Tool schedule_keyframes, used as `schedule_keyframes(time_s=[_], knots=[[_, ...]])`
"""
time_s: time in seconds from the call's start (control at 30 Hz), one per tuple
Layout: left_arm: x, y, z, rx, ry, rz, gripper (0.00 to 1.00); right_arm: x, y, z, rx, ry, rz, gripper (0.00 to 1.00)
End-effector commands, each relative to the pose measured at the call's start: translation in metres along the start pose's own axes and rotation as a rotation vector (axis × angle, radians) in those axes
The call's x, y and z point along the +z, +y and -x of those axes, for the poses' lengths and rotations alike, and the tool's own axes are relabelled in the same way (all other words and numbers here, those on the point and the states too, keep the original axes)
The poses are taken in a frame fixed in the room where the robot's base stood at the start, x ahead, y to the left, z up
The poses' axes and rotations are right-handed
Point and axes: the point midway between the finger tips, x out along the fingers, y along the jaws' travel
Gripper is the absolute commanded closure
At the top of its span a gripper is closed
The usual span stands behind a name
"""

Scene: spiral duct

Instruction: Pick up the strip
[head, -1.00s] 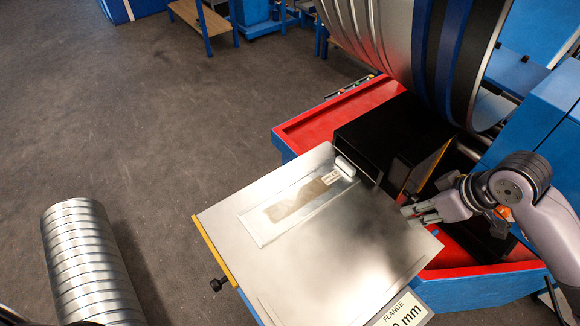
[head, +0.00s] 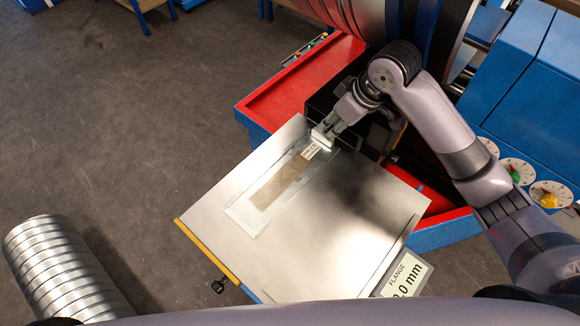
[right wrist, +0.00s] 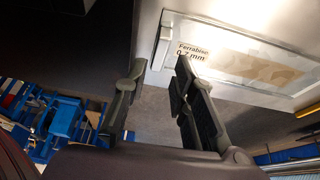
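The strip (head: 276,187) is a long pale, clear-looking piece with a brown patch and a printed label. It lies on the sloping metal plate (head: 330,230). A white block (head: 322,137) sits at its upper end. My right gripper (head: 328,128) is at that end, close to the white block. In the right wrist view the fingers (right wrist: 159,68) are apart, with the white block (right wrist: 162,47) between and just beyond the tips. The strip (right wrist: 245,68) extends to the right there. I cannot tell whether a finger touches the block. My left gripper is not in view.
A red tray (head: 290,85) and a black box lie behind the plate. A blue machine with dials (head: 517,172) stands at the right. A silver spiral duct (head: 65,270) lies on the floor at the lower left.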

Motion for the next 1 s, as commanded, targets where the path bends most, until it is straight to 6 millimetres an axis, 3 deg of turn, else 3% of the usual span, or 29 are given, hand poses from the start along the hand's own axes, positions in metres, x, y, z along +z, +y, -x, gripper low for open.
schedule_keyframes(time_s=[0.17, 0.43, 0.73, 1.0], knots=[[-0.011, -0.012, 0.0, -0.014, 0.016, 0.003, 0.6, -0.003, 0.0, -0.01, -0.001, -0.003, -0.001, 0.76], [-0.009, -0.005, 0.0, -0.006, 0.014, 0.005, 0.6, -0.003, 0.0, -0.047, 0.0, -0.002, -0.001, 0.76], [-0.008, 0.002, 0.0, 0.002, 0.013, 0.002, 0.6, -0.003, 0.0, -0.052, 0.0, -0.001, 0.001, 0.76], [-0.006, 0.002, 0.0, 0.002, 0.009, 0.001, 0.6, -0.003, 0.0, -0.052, 0.001, -0.001, 0.0, 0.94]])
